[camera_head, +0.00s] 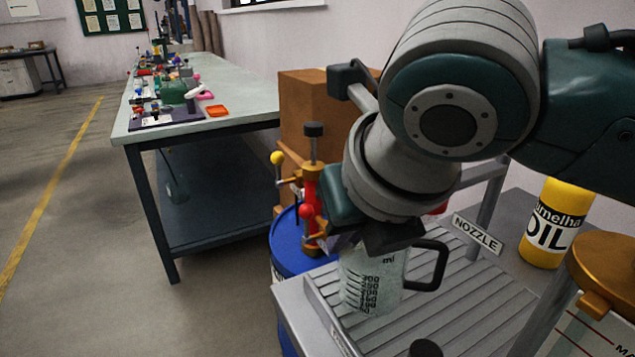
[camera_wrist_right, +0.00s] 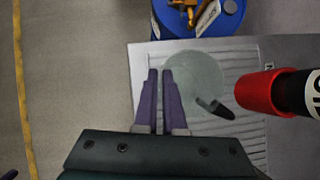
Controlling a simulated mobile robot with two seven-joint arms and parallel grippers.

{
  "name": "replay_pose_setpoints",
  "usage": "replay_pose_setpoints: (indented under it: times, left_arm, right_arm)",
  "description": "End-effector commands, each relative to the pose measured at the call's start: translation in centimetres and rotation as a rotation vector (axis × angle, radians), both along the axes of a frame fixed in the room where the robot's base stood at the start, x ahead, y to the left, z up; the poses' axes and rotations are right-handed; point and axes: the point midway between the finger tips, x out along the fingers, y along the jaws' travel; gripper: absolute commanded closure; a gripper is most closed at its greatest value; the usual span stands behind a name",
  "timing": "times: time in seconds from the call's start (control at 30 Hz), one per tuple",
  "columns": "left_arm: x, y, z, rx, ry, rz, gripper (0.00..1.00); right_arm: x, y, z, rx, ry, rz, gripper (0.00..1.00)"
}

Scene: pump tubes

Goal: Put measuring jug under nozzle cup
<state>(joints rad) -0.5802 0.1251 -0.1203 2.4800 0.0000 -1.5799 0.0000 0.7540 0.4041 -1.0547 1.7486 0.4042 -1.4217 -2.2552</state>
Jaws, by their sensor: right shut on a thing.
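The measuring jug (camera_head: 372,283) is clear with dark volume marks and a dark handle. It stands upright on or just above the grey ribbed tray (camera_head: 465,280). My right gripper (camera_head: 372,238) is shut on the jug's rim at the side away from the handle. In the right wrist view its purple fingers (camera_wrist_right: 164,100) are close together at the edge of the round jug (camera_wrist_right: 200,75). A red cylinder (camera_wrist_right: 260,91), which looks like the nozzle cup, is right of the jug there. In the head view my arm hides most of it. My left gripper is not in view.
A NOZZLE label (camera_head: 477,233) is at the tray's back edge. A yellow oil container (camera_head: 554,222) stands to the right. A blue drum (camera_head: 292,250) with a red and brass pump (camera_head: 311,200) is left of the tray. A cluttered workbench (camera_head: 225,125) stands behind.

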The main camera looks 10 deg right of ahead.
Motion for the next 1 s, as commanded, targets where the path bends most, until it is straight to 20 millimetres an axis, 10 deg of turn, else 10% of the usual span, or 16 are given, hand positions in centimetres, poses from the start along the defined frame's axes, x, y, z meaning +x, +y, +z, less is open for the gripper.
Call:
replay_pose_setpoints:
  times: [0.3, 0.63, 1.0]
  left_arm:
    - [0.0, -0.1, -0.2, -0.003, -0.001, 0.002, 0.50]
    - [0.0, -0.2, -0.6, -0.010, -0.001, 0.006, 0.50]
    - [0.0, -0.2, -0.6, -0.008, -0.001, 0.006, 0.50]
  right_arm:
    - [1.6, -4.5, 0.0, -0.001, 0.000, -0.006, 1.00]
    - [1.4, -4.1, -1.6, 0.000, 0.001, 0.001, 1.00]
    - [1.4, -4.1, -1.5, -0.001, 0.001, 0.001, 0.62]
